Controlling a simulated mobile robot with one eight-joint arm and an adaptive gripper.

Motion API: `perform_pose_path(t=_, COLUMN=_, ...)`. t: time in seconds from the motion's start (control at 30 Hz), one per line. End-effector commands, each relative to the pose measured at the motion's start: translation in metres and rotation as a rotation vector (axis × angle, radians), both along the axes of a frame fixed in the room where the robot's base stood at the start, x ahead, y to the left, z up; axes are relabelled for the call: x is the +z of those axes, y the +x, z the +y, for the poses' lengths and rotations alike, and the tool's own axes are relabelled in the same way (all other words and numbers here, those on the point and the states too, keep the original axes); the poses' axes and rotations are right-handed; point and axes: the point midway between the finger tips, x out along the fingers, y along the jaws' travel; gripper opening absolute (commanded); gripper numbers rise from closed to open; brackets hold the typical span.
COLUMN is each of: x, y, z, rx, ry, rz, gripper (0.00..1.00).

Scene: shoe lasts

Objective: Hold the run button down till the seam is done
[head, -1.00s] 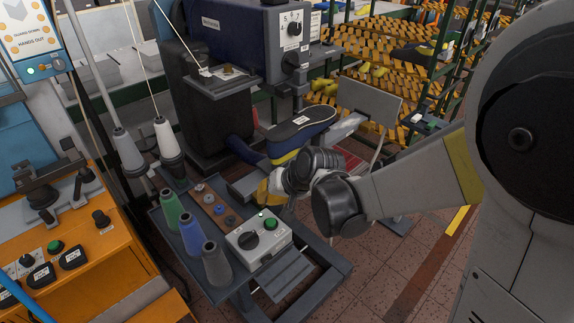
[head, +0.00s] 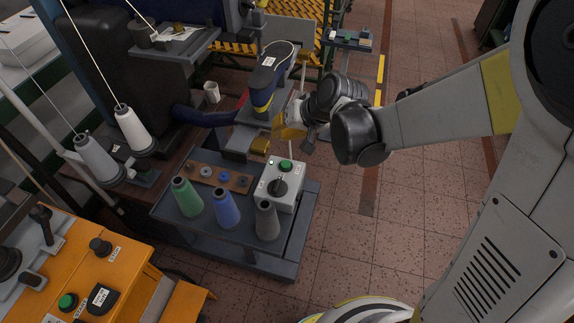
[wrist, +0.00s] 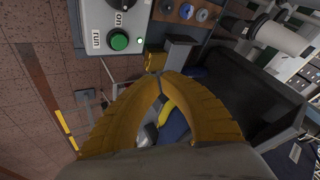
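The grey control box (head: 298,184) stands on a low dark side table, with a black knob and a green button on top. The green run button (head: 286,166) also shows in the wrist view (wrist: 119,40), beside the word "run"; a small green lamp next to it is lit. My gripper (head: 284,136) has yellow fingers and is beyond the box, apart from the button. In the wrist view the fingertips (wrist: 158,76) meet, with nothing seen between them. The seam cannot be made out.
White cones (head: 134,130) stand farther left. An orange machine (head: 120,262) with another green button is at lower left. Floor (head: 410,225) is open to the right.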

Motion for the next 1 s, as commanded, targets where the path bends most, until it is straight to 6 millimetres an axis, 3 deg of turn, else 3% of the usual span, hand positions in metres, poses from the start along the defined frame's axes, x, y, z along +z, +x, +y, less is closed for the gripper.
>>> perform_pose_path(t=0.57, x=-0.002, y=0.0, z=0.0, rx=0.002, ry=0.0, rz=0.0, gripper=0.0)
perform_pose_path(t=0.77, x=-0.018, y=0.0, z=0.0, rx=0.002, ry=0.0, rz=0.0, gripper=0.0)
perform_pose_path(t=1.0, x=-0.052, y=0.0, z=0.0, rx=0.002, ry=0.0, rz=0.0, gripper=0.0)
